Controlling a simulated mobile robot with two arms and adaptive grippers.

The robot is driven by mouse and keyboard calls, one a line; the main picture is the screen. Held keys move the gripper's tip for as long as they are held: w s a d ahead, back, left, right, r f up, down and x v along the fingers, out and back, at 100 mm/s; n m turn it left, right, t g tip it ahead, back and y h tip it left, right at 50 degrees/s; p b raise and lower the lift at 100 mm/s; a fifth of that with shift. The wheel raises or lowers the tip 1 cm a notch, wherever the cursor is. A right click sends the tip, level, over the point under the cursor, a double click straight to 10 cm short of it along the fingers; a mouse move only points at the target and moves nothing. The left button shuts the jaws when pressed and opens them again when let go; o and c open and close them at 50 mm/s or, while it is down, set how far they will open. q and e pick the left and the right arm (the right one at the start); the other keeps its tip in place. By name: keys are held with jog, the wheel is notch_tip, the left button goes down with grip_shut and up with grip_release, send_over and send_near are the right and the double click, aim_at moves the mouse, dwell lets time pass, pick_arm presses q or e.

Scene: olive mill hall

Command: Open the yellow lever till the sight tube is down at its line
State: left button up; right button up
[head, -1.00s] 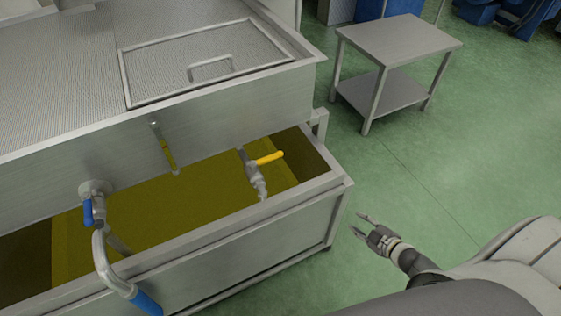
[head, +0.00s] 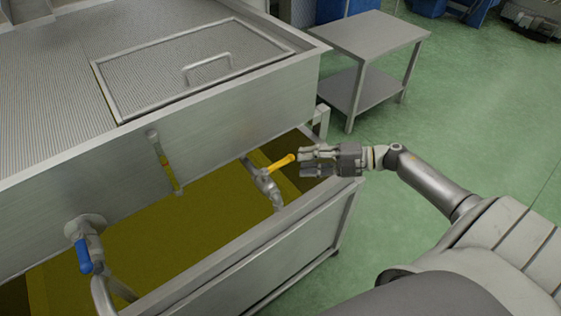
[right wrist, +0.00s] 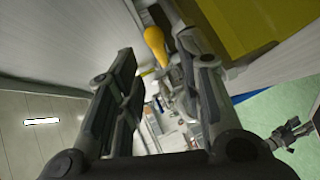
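The yellow lever (head: 280,161) sits on a metal valve (head: 264,182) low on the upper tank's front and sticks out toward the right, across the valve. My right gripper (head: 304,160) is open, its fingertips just right of the lever's tip. In the right wrist view the lever (right wrist: 155,45) shows beyond and between the spread fingers (right wrist: 155,75); contact is not clear. The sight tube (head: 163,162) on the tank front shows yellow liquid in its lower part; its line is too small to make out. My left gripper (right wrist: 296,128) appears small in the right wrist view, fingers apart.
Below the valve stands an open steel trough (head: 225,262) with yellow-green oil; its rim runs under my right gripper. A blue-handled valve (head: 85,254) with a pipe is at the left. A steel side table (head: 366,36) stands behind. Green floor is free at right.

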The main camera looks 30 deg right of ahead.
aim_at(283, 161)
jog(key=x, duration=0.4)
jog(key=shift+r, duration=0.15)
jog(key=x, duration=0.3)
jog(key=shift+a+p, duration=0.1)
jog(key=shift+p, duration=0.2)
jog(key=shift+w, duration=0.1)
jog(key=c, duration=0.4)
grip_shut()
pick_arm(q)
jog(key=shift+a+r, duration=0.3)
pick_arm(e)
jog(key=shift+a, duration=0.1)
pick_arm(q)
jog(key=shift+a, duration=0.15)
